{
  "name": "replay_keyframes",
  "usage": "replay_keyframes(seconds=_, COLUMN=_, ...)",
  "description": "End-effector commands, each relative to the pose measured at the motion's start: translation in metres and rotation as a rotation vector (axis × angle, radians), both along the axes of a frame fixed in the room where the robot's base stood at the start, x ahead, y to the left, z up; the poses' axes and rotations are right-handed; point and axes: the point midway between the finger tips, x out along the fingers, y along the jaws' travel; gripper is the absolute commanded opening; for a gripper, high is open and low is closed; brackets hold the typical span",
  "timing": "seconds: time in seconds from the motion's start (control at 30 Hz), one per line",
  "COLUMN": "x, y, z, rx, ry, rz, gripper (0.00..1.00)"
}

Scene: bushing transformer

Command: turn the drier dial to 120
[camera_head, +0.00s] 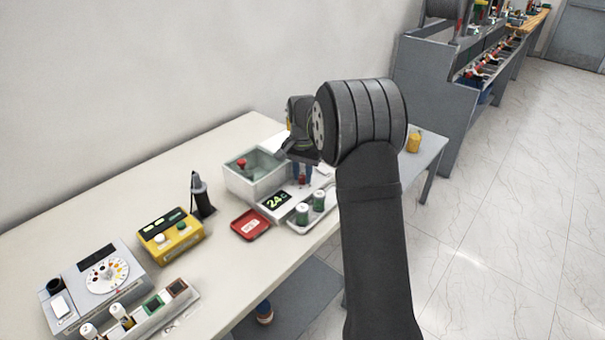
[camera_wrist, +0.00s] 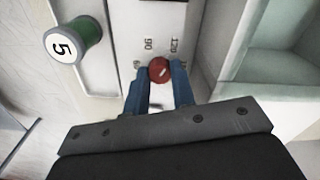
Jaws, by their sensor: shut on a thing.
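The drier (camera_head: 250,183) is a pale box with an open grey-green chamber and a dark display (camera_head: 275,201) that reads about 24 in green. Its red dial (camera_wrist: 160,69) sits on the front panel, with the printed marks 90 and 120 beyond it and a third mark partly hidden at its left. The dial has a short slanted white line; I cannot tell exactly which mark it points to. My gripper (camera_wrist: 158,82) has its two blue fingers shut on the dial, one on each side. In the head view my gripper (camera_head: 302,172) is over the drier's panel.
A tray with green-and-white spools (camera_head: 302,214) stands close in front of the drier; one marked 5 (camera_wrist: 74,40) shows in the wrist view. A red tray (camera_head: 250,224), a yellow device (camera_head: 170,238) and a black tool in a stand (camera_head: 202,197) are further left.

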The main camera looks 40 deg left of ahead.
Motion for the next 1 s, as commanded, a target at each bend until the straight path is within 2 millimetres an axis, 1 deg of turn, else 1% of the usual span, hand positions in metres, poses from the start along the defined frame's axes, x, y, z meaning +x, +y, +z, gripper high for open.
replay_keyframes(seconds=0.2, x=0.0010, y=0.0008, z=0.0015, rx=0.004, ry=-0.004, rz=-0.039, gripper=0.00)
replay_keyframes(seconds=0.6, x=0.0012, y=0.0008, z=0.0016, rx=0.004, ry=-0.004, rz=-0.044, gripper=0.00)
replay_keyframes(seconds=0.63, x=0.0012, y=0.0008, z=0.0016, rx=0.004, ry=-0.004, rz=-0.044, gripper=0.25)
replay_keyframes(seconds=0.73, x=0.0012, y=0.0007, z=0.0014, rx=0.003, ry=-0.003, rz=-0.044, gripper=0.45)
replay_keyframes(seconds=1.0, x=0.0003, y=0.0005, z=0.0004, rx=0.002, ry=-0.002, rz=-0.043, gripper=0.45)
